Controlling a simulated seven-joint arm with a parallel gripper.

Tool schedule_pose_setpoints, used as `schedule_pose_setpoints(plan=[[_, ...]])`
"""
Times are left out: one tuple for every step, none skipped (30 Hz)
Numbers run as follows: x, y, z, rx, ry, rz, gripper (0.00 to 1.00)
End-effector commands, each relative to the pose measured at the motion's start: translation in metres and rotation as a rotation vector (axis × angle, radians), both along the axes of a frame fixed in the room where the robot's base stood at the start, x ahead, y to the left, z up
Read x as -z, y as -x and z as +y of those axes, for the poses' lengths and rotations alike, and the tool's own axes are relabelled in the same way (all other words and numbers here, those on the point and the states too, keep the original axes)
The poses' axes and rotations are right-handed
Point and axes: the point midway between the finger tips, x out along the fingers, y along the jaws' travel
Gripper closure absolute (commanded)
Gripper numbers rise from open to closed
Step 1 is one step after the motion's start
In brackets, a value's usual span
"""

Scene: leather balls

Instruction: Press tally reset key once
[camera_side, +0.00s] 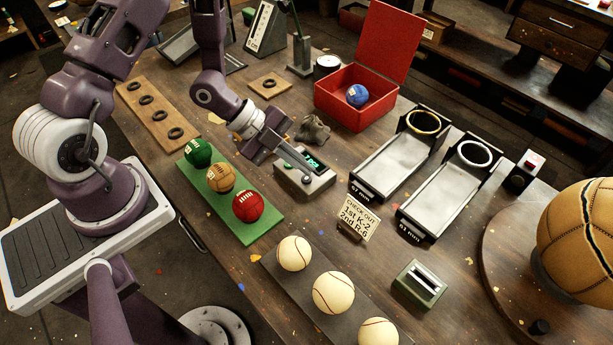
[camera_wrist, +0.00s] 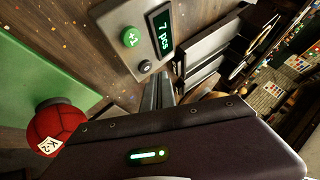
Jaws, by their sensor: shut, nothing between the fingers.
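The tally counter (camera_side: 318,187) is a small grey box on the table. In the wrist view its dark display (camera_wrist: 160,32) reads "7 pcs" in green. A green "+1" button (camera_wrist: 130,37) sits beside the display, and a small dark round key (camera_wrist: 145,67), apparently the reset key, sits below it. My gripper (camera_side: 309,175) is shut and empty, reaching down over the counter. In the wrist view its fingertips (camera_wrist: 157,78) are close beside the dark key; I cannot tell whether they touch it. In the side view my fingers hide part of the counter's top.
A green board (camera_side: 208,205) with green, tan and red balls lies left of the counter. Two metal gauge ramps (camera_side: 397,165) stand to the right. A sign (camera_side: 358,217) stands in front, and a red box (camera_side: 345,110) holding a blue ball stands behind.

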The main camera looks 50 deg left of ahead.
Motion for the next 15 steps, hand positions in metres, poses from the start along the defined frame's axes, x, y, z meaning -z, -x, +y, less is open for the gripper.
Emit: schedule_pose_setpoints(plan=[[0.0002, 0.0, 0.0, 0.0, 0.0, 0.0, 1.0], [0.0005, 0.0001, 0.0, 0.0, 0.0, 0.0, 1.0], [0.0013, 0.0001, 0.0, 0.0, 0.0, 0.0, 1.0], [0.0022, 0.0001, -0.0001, 0.0, 0.0, 0.0, 1.0], [0.0032, 0.0002, -0.0001, 0.001, 0.0, 0.001, 1.0], [0.005, 0.0003, -0.0001, 0.001, 0.0, 0.001, 1.0], [0.0063, 0.0005, -0.0002, 0.0, 0.0, 0.001, 1.0], [0.0075, 0.0005, -0.0002, 0.0, 0.0, 0.001, 1.0], [0.0085, 0.0004, -0.0001, 0.0, 0.0, 0.001, 1.0], [0.0088, 0.0002, -0.0001, -0.001, -0.001, 0.001, 1.0], [0.0088, 0.0001, 0.0, -0.001, 0.0, 0.001, 1.0], [0.0088, 0.0001, 0.0, -0.001, -0.001, 0.0, 1.0], [0.0087, 0.0, -0.0001, -0.001, -0.001, 0.0, 1.0], [0.0086, 0.0, -0.0001, -0.001, -0.001, 0.0, 1.0], [0.0086, 0.0, -0.0001, 0.0, 0.0, 0.0, 1.0]])
